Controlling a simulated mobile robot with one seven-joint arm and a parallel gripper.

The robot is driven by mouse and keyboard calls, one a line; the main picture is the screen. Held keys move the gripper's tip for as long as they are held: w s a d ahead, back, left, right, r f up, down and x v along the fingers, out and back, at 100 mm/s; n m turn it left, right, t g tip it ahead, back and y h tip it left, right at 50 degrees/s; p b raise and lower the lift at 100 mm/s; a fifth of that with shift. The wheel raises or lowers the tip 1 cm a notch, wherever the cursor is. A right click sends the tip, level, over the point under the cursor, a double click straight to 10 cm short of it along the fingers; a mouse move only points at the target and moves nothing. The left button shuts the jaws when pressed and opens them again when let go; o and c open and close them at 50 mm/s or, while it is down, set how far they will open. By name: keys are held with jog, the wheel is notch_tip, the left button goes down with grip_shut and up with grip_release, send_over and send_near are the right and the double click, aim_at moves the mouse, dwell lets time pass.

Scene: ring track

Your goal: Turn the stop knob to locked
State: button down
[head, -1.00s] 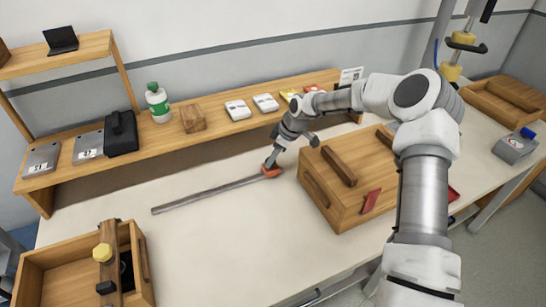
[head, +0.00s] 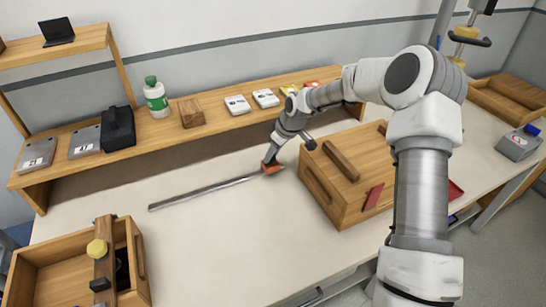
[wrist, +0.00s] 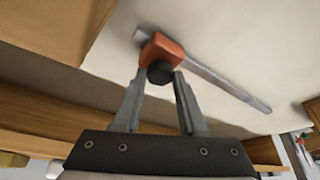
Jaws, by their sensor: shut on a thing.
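An orange-red stop (head: 271,167) sits on a long grey metal rail (head: 205,192) that lies on the white bench. In the wrist view the stop (wrist: 166,46) carries a round black knob (wrist: 160,73), which faces my gripper. My gripper (wrist: 160,78) has its two fingertips on either side of the knob and is shut on it. In the head view the gripper (head: 272,158) points down at the stop, and the knob is hidden there. I cannot read any locked mark or the knob's angle.
A shelf (head: 215,130) with a bottle and cases runs behind. An open wooden crate (head: 140,262) is at the lower left. The bench around the rail is clear.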

jog(key=m+b, duration=0.1)
jog(key=m, duration=0.1)
jog(key=m+t+h+b, duration=0.1)
jog(key=b, duration=0.1)
jog(key=m+b, duration=0.1)
jog(key=m, duration=0.1)
jog(key=shift+s+a+f+m+h+b, duration=0.15)
jog(key=shift+a+m+h+b, duration=0.15)
jog(key=shift+b, duration=0.1)
jog(key=m+h+b, duration=0.1)
jog(key=m, duration=0.1)
jog(key=m+h+b, duration=0.1)
jog(key=m+b, duration=0.1)
jog(key=m, duration=0.1)
jog(key=shift+a+t, duration=0.2)
jog(key=shift+t, duration=0.2)
jog(key=m+h, duration=0.1)
jog(key=m, duration=0.4)
jog(key=shift+a+r+g+h, duration=0.2)
jog(key=shift+g+h, duration=0.1)
jog(key=shift+h, duration=0.1)
jog(key=shift+m+g+h+p, duration=0.35)
jog(key=shift+m+h, duration=0.05)
jog(key=shift+m, duration=0.85)
jog(key=shift+m+g+h+p, duration=0.3)
jog(key=shift+m+g+h, duration=0.1)
jog(key=shift+m, duration=0.85)
jog(key=shift+f, duration=0.1)
jog(key=shift+c, duration=2.3)
grip_release()
